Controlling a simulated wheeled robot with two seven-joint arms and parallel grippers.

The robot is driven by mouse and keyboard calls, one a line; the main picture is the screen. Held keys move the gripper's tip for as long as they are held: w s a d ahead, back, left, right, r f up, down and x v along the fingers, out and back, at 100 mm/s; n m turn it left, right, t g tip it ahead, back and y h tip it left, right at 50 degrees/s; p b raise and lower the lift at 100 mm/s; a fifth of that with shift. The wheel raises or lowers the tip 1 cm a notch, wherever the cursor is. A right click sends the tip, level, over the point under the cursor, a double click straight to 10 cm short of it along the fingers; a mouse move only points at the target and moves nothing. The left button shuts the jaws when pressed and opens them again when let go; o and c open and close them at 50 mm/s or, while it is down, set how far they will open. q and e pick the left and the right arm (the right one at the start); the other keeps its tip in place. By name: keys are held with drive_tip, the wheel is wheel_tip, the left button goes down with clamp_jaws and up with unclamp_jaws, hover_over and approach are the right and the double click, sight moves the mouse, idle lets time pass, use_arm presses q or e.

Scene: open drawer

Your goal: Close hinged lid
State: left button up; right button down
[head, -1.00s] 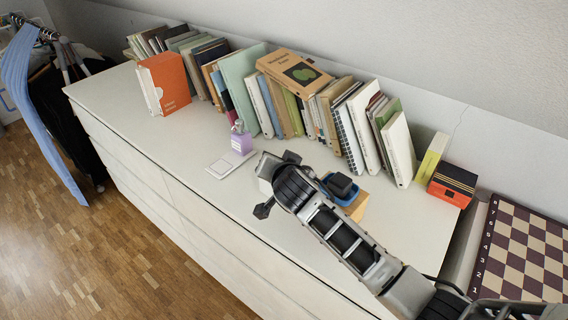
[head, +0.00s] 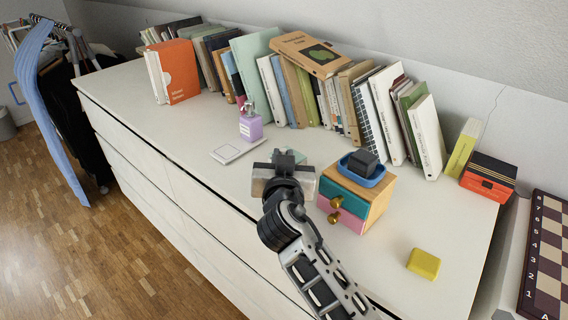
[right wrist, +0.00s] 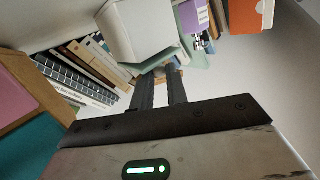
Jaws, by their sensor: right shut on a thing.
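My right gripper (head: 288,162) is over the dresser top, left of the small drawer cabinet. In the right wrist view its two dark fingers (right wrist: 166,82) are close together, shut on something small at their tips. A pale green thing (head: 294,155) shows just behind the gripper in the head view. A white boxy shape (right wrist: 145,28) stands beyond the fingers in the wrist view. I cannot tell which of these is the hinged lid, as the gripper hides much of that spot. My left gripper is not in view.
The drawer cabinet (head: 372,203) carries a blue tray (head: 366,179) with a dark block. A yellow block (head: 423,264) lies right of it. A purple bottle (head: 250,126) and a white pad (head: 237,150) are to the left. Books (head: 290,90) line the back. The dresser's front right is mostly clear.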

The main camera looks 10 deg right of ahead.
drive_tip(key=shift+f, duration=0.1)
drive_tip(key=c, duration=1.4)
unclamp_jaws()
drive_tip(key=shift+o, duration=0.2)
